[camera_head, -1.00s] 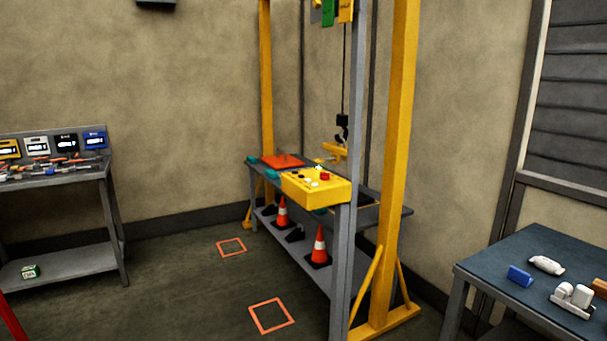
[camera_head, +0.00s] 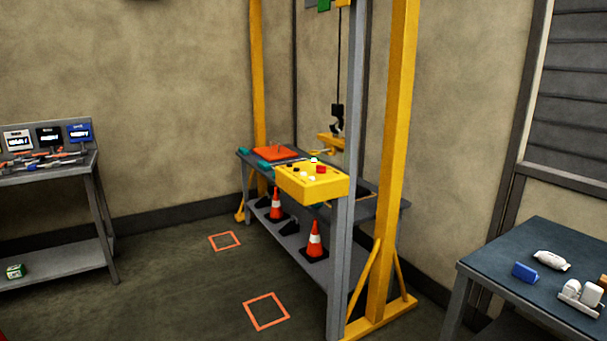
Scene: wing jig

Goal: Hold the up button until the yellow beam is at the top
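A yellow control box (camera_head: 311,190) is fixed to a grey post at the front corner of the gantry bench. Its top carries a red button (camera_head: 321,169) and several small white and black buttons. I cannot tell which is the up button. A short yellow beam (camera_head: 331,141) hangs below a black hook (camera_head: 337,117) on a dark cable, a little above the bench top and behind the box. Neither of my grippers is in view.
A yellow gantry post (camera_head: 393,150) stands right of the box. Orange cones (camera_head: 315,241) stand on the lower shelf. A cluttered table (camera_head: 40,175) is at left, a dark table (camera_head: 540,270) at right. Orange squares (camera_head: 266,311) mark the clear floor.

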